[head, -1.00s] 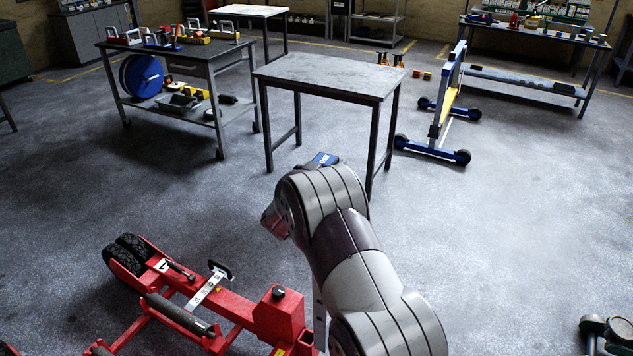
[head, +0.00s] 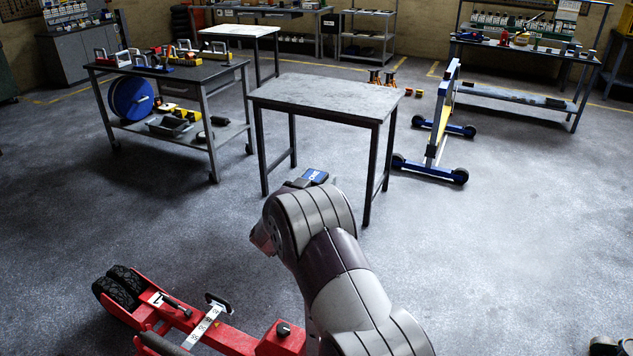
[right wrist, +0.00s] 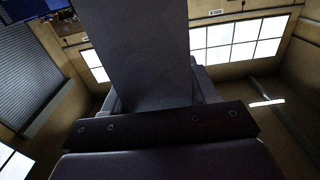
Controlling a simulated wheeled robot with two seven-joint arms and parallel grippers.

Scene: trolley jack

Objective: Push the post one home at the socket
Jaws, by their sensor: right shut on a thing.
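The red trolley jack (head: 165,314) lies on the floor at the lower left of the head view, partly cut off by the bottom edge. A red block with a black knob (head: 283,329) stands at its right end. My right arm bends over beside it and hides its own gripper in the head view. In the right wrist view my right gripper (right wrist: 160,125) shows as a dark bolted bar, shut on a flat grey piece, seemingly the post (right wrist: 148,55), which fills the middle. Its far end and the socket cannot be made out. My left gripper is not in view.
A bare table (head: 325,97) stands beyond my arm. A tool trolley (head: 165,75) with a blue reel is at the left. A blue wheeled stand (head: 438,130) and a workbench (head: 520,92) are at the right. The floor at the right is open.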

